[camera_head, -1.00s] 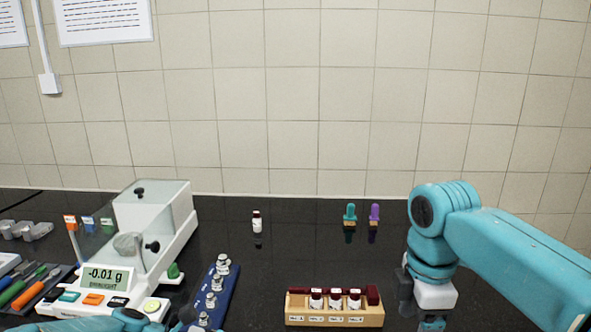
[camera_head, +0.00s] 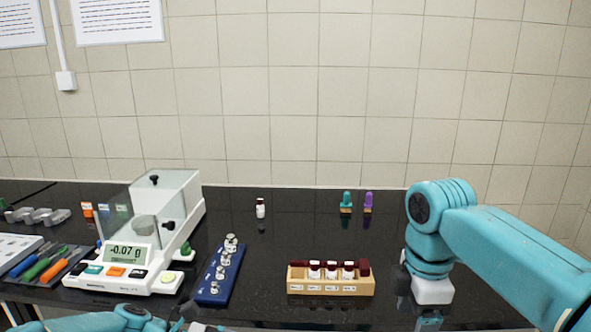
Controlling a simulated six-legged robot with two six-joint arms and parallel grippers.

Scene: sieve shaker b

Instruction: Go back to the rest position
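My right arm comes in from the right edge and bends down at the wrist. Its white and dark gripper part (camera_head: 432,291) hangs just right of the wooden vial rack, but its fingertips are not clearly visible. My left arm shows only as a teal piece at the bottom edge, below the balance, and its fingers cannot be made out. No object is seen in either gripper.
A balance (camera_head: 128,255) reading -0.07 g stands left. A blue weight block (camera_head: 212,290), a wooden vial rack (camera_head: 297,288) and a lone vial (camera_head: 260,208) are on the black bench (camera_head: 310,230). Teal (camera_head: 346,200) and purple (camera_head: 368,201) items stand behind. Tools (camera_head: 45,265) lie far left.

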